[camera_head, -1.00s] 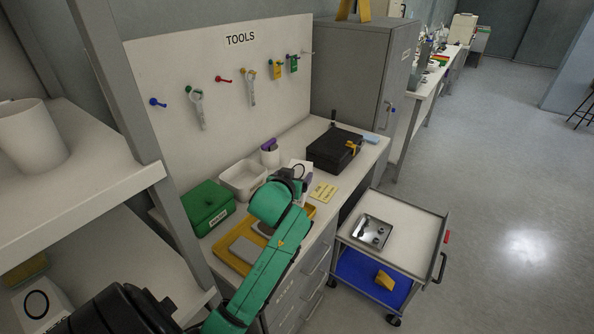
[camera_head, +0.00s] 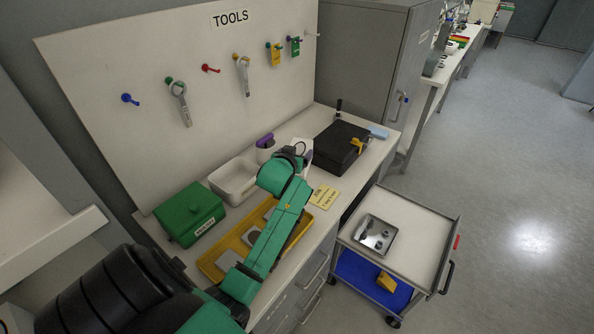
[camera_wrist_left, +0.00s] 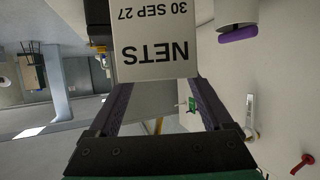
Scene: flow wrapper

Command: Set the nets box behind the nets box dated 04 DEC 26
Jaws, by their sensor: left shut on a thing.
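My left gripper (camera_wrist_left: 155,95) is shut on a white nets box (camera_wrist_left: 152,45), printed NETS and 30 SEP 27. The print is upside down in the left wrist view. In the head view my left gripper (camera_head: 298,158) is over the bench, and only a white part of the box (camera_head: 303,146) shows behind it. I cannot see a nets box dated 04 DEC 26 in either view. My right gripper is not in view.
On the bench are a green box (camera_head: 189,213), a white bin (camera_head: 233,181), a yellow tray (camera_head: 213,266), a pot with a purple item (camera_head: 265,143), a yellow note (camera_head: 325,196) and a black case (camera_head: 338,146). A trolley (camera_head: 420,233) stands right. A tools board (camera_head: 120,60) rises behind.

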